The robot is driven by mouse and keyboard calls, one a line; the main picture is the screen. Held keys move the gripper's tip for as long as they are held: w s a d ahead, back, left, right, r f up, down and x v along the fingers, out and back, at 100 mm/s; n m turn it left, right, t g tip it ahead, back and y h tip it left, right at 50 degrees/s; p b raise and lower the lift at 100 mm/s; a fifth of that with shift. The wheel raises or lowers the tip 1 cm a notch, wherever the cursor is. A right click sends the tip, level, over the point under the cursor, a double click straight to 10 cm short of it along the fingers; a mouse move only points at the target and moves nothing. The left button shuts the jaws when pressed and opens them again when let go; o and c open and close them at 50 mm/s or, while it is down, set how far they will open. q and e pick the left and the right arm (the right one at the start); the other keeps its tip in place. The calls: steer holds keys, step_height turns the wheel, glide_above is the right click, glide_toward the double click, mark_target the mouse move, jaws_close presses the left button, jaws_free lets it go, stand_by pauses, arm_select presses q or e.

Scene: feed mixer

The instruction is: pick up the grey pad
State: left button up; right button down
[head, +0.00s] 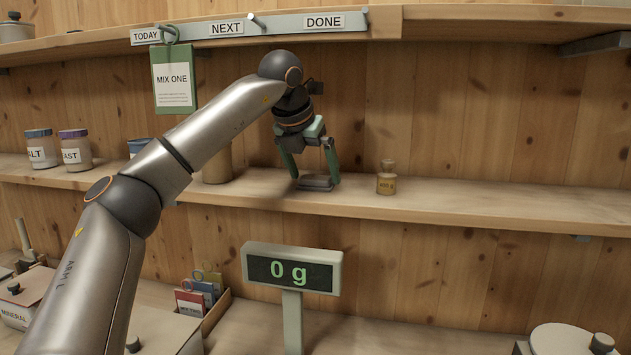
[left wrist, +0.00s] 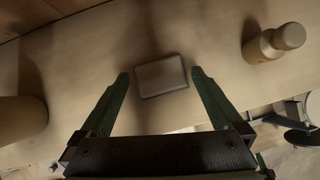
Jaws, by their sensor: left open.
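The grey pad (head: 316,183) is a small flat block lying on the middle shelf. My left gripper (head: 314,177) points down over it, with its green fingers apart on either side of the pad in the head view. In the left wrist view the pad (left wrist: 161,76) lies between the two open fingertips (left wrist: 160,76), with a gap on both sides. I cannot tell whether the fingertips are down level with the pad. My right gripper is not in view.
A small bottle (head: 386,178) stands on the shelf right of my left gripper. A brown cylinder (head: 217,163) stands to its left, near my arm. The scale display (head: 292,270) rises below the shelf. The shelf is clear further right.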

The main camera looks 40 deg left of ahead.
arm_select(q)
steer(key=shift+w+f, duration=0.2)
steer(key=shift+f, duration=0.15)
steer(key=c, duration=1)
steer(key=shift+c, duration=0.2)
steer(key=shift+r, duration=0.1)
